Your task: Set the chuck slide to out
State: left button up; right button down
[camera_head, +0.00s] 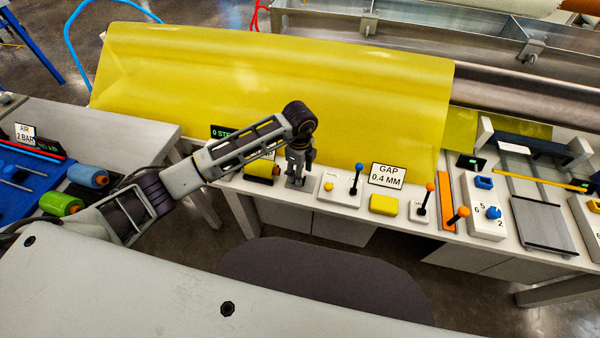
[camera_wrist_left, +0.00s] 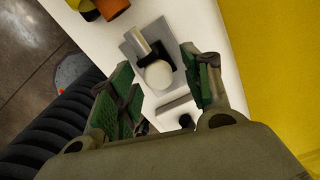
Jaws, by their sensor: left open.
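A small slide with a round cream knob (camera_wrist_left: 158,75) sits on a grey plate (camera_wrist_left: 130,50) in the left wrist view; I take it to be the chuck slide. A metal bar and a black part lie just beyond the knob. My left gripper (camera_wrist_left: 157,62) is open, with its green-padded fingers on either side of the knob in that view. I cannot tell whether they touch it. In the head view my left gripper (camera_head: 299,178) points down over the grey plate (camera_head: 310,187) and hides most of the slide. My right gripper is not in view.
A white panel with a blue-topped lever (camera_head: 357,180), a yellow block (camera_head: 383,205) and a GAP 0.4 MM sign (camera_head: 387,175) stand right of the gripper. The yellow sheet (camera_head: 270,90) rises behind.

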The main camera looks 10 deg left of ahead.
pick_arm(q)
notch_tip(320, 180, up, 11)
dwell(0.5)
jog(key=shift+d+f, duration=0.1)
dwell(0.4)
